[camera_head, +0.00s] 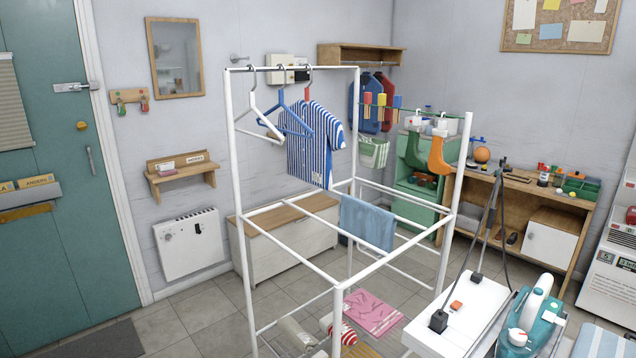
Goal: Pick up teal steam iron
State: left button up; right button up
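The teal steam iron (528,320) with a white handle stands at the bottom right, close to the camera. It seems to rest on a support beside a white power strip (465,318), and its lower part is cut off by the picture edge. A dark cord rises near it from the strip. Neither of my grippers shows in the head view.
A white drying rack (341,230) fills the middle, with hangers, a striped shirt (313,143) and a blue towel (367,222). A wooden bench (520,210) with small items stands at the back right.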

aim_at(526, 313)
jog(key=z, duration=1.25)
